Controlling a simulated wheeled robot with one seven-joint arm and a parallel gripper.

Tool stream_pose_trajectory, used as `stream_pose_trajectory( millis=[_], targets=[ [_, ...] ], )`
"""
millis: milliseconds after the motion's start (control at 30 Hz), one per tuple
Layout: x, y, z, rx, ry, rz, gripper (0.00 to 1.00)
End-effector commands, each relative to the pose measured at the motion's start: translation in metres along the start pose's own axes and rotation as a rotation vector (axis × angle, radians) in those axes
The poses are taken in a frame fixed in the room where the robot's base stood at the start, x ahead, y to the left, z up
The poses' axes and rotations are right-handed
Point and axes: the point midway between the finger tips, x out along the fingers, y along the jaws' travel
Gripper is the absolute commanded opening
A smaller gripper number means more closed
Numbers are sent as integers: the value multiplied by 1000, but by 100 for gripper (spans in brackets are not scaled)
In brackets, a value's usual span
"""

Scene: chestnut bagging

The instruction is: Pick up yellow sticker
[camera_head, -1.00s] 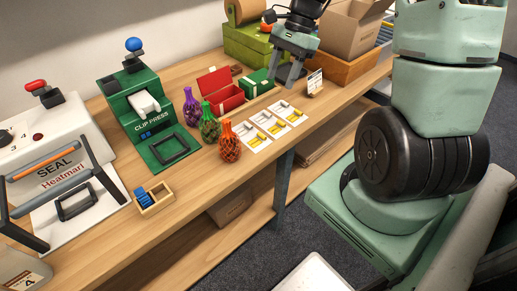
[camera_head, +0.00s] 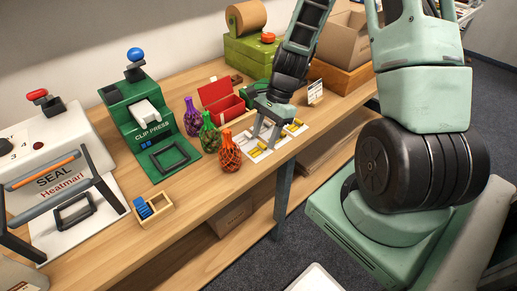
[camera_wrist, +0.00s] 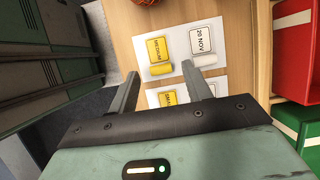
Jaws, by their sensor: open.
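In the wrist view, a yellow sticker (camera_wrist: 161,70) lies on a white card (camera_wrist: 184,72), just below a yellow printed label reading MEDIUM (camera_wrist: 160,48). A white sticker (camera_wrist: 206,60) lies beside it, below a label reading 20 NOV (camera_wrist: 203,40). Another card with a yellow label (camera_wrist: 168,98) is partly hidden by my gripper. My gripper (camera_wrist: 160,69) is open and empty, with its fingertips on either side of the yellow sticker in the picture. Its height above the card is hard to tell. In the head view, my gripper (camera_head: 265,141) points down over the cards (camera_head: 258,154).
Orange (camera_head: 229,152), green (camera_head: 210,134) and purple (camera_head: 192,117) net bags stand left of the cards. A red box (camera_head: 222,97) is behind the gripper. The green clip press (camera_head: 150,125) is farther left. A small sign (camera_head: 315,91) stands to the right.

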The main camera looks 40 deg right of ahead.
Motion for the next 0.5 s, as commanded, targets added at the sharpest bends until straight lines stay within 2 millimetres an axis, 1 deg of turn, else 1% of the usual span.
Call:
stream_pose_trajectory(
  millis=[33,133,233,400,433,467,500],
  targets=[
    [8,1,0,0,-3,4,49],
    [18,1,0,0,-1,3,49],
    [21,0,0,0,0,1,49],
    [21,0,0,0,1,0,49],
    [21,0,0,0,1,0,46],
    [21,0,0,0,1,0,38],
    [21,0,0,0,1,0,27]
  ],
)
